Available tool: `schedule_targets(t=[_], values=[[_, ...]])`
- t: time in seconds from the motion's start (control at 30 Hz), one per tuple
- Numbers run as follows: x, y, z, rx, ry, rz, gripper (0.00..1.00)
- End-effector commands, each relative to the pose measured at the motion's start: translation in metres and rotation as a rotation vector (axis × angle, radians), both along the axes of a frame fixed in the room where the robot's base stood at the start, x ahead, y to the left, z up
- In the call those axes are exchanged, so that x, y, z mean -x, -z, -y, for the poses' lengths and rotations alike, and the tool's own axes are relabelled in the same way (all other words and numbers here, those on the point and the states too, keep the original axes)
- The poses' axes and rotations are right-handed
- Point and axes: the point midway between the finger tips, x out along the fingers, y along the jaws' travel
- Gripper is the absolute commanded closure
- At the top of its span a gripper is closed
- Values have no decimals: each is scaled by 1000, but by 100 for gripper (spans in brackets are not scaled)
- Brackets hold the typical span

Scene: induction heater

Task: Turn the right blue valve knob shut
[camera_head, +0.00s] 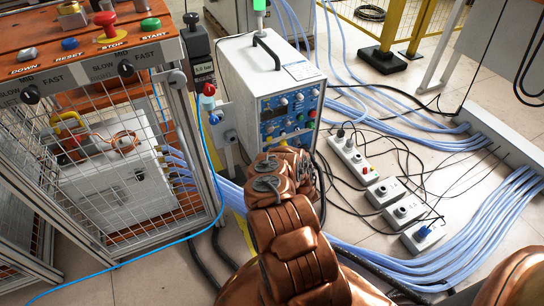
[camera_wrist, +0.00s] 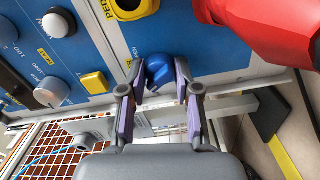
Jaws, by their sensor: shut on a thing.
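In the wrist view, a blue knob (camera_wrist: 157,71) sits on the lower edge of a blue panel (camera_wrist: 88,45), with partly hidden lettering beside it. My gripper (camera_wrist: 158,86) has one finger on each side of the knob and is shut on it. The fingers cover the knob's sides. In the head view, my copper-coloured arm reaches toward the white heater cabinet (camera_head: 250,72) and its blue front panel (camera_head: 290,110). The arm hides the gripper and the held knob there. I cannot tell the knob's exact turn angle.
In the wrist view, a large red part (camera_wrist: 265,30) is close at the upper right, and a yellow button (camera_wrist: 94,82) is left of the knob. In the head view, a caged bench (camera_head: 105,140) stands left. Blue hoses (camera_head: 455,260) and power strips (camera_head: 355,160) lie right.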

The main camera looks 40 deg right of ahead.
Motion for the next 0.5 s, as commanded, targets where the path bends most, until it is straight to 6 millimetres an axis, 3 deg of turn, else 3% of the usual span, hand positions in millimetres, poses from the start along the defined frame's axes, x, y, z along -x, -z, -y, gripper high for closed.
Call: schedule_targets(t=[0.5], values=[[0, 1, 0, 191, -1, -69, 100]])
